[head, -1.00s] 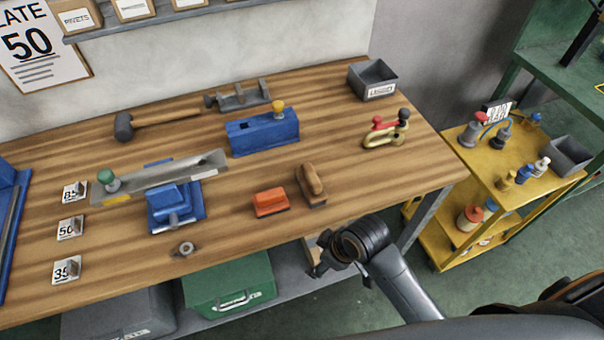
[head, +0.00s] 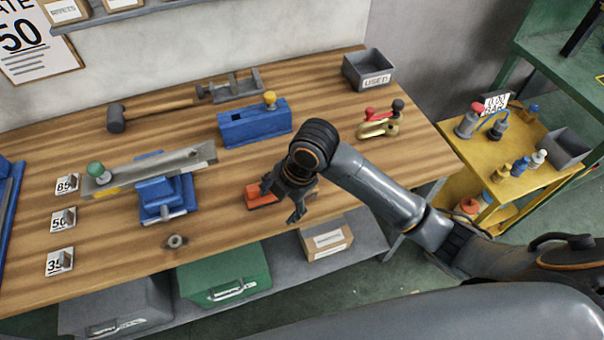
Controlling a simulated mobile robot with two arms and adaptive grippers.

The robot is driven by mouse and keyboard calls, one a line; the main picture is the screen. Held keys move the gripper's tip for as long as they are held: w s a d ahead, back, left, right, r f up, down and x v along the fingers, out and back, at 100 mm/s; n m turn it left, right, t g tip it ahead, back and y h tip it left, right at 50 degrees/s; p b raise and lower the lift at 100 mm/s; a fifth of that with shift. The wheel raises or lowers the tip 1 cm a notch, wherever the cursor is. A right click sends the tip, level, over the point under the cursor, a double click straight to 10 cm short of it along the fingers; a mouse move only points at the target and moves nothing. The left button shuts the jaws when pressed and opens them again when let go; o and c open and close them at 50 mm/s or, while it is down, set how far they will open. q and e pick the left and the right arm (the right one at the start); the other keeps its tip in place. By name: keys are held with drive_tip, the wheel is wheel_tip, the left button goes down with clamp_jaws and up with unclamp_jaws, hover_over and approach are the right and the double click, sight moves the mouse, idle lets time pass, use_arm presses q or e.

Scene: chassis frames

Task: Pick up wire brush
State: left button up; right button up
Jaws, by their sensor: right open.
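My right gripper (head: 282,202) is open over the front part of the wooden workbench (head: 110,260), with its fingers spread and pointing down. Its wrist and fingers cover the spot where the wooden-handled brush lay, so the brush is hidden now. An orange block (head: 260,197) lies just left of the gripper, partly covered by a finger. I cannot tell whether the fingers touch anything. My left gripper is not in view.
A blue vise (head: 163,197) with a long metal bar stands left. A ring (head: 176,241) lies near the front edge.

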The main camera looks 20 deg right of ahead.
drive_tip(key=w+d+r+n+g+h, duration=0.2)
drive_tip(key=w+d+r+n+h, duration=0.1)
drive_tip(key=w+d+r+n, duration=0.7)
drive_tip(key=f, duration=0.2)
drive_tip(key=a+f+n+p, duration=0.1)
drive_tip(key=f, duration=0.1)
drive_tip(key=s+f+n, duration=0.1)
drive_tip(key=f, duration=0.1)
drive_tip(key=shift+a+f+p, duration=0.25)
drive_tip(key=shift+a+p, duration=0.05)
drive_tip(key=shift+a, duration=0.1)
drive_tip(key=shift+s+a+f+p, duration=0.15)
drive_tip(key=shift+f+p, duration=0.2)
drive_tip(key=shift+f, duration=0.25)
wheel_tip(320, 180, down, 4)
drive_tip(key=shift+s+r+p, duration=0.1)
drive_tip(key=shift+r+p, duration=0.1)
drive_tip(key=shift+p, duration=0.45)
drive_tip(key=shift+f, duration=0.4)
drive_tip(key=shift+c, duration=0.2)
